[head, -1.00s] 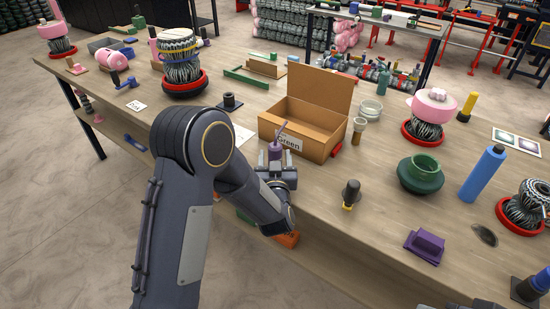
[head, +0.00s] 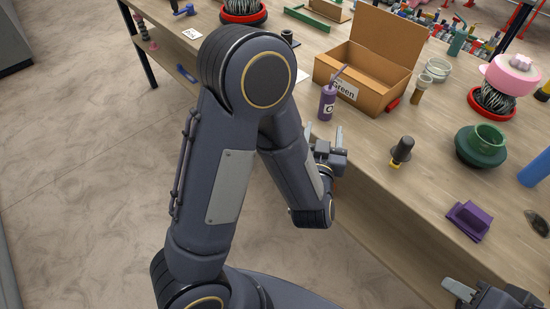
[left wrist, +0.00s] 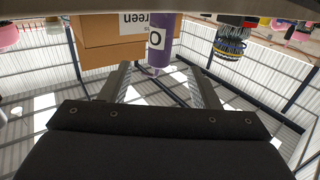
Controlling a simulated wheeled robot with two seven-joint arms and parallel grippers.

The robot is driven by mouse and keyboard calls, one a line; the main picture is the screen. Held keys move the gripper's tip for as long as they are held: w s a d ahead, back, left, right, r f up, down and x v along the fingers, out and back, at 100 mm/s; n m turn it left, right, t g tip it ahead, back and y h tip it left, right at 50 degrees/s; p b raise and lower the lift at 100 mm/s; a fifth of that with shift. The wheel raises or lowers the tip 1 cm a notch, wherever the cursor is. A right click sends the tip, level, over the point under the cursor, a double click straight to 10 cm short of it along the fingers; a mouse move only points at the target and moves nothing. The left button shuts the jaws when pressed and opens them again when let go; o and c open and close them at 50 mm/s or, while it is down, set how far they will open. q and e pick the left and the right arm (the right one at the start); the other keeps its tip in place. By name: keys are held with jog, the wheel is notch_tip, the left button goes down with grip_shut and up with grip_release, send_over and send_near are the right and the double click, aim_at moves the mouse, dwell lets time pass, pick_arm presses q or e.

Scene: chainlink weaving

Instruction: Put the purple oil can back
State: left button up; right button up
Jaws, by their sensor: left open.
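The purple oil can (head: 327,103) stands upright on the table, just in front of the cardboard box labelled "Green" (head: 376,93). Its thin spout tilts up to the right. My left gripper (head: 324,134) is open and empty at the table's near edge, a little short of the can and apart from it. In the left wrist view, which is upside down, the can (left wrist: 159,50) shows beyond and between the open fingers (left wrist: 160,82). My right gripper (head: 485,292) is partly visible at the lower right; its jaw opening is unclear.
The table's near edge runs close beside my left forearm.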

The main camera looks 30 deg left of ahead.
pick_arm(q)
jog(key=s+a+r+g+h, duration=0.3)
jog(key=s+r+g+h, duration=0.2)
jog(key=h, duration=0.3)
jog(key=s+a+f+g, duration=0.1)
jog(key=s+a+g, duration=0.1)
jog(key=s, duration=0.7)
jog(key=s+a+m+g, duration=0.1)
jog(key=s+g, duration=0.3)
jog(key=s, duration=0.6)
jog(key=shift+a+f+m+g+h, duration=0.3)
jog(key=shift+a+f+h, duration=0.1)
jog(key=shift+a, duration=0.15)
jog(key=shift+s, duration=0.1)
